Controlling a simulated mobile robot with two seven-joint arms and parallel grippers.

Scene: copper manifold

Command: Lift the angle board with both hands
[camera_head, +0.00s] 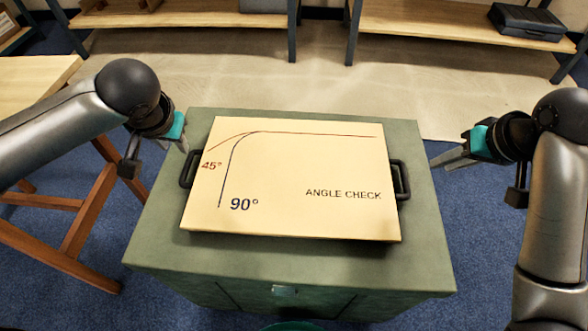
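The angle board (290,185) is a cream panel marked 45°, 90° and ANGLE CHECK. It lies flat on a green cabinet (410,265). A dark handle (187,169) sticks out at its left side and another dark handle (401,180) at its right side. My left gripper (184,146) hangs up and left of the left handle, apart from it in the picture; its fingers are mostly hidden or overlapping. My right gripper (436,164) is to the right of the right handle, pointing toward it, with a gap between them. Neither gripper holds anything.
A wooden table (35,80) with brown legs stands at the left. Wooden shelves (190,14) run along the back, with a dark case (530,22) at the right. Bare cabinet top surrounds the board, and blue floor shows at both sides.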

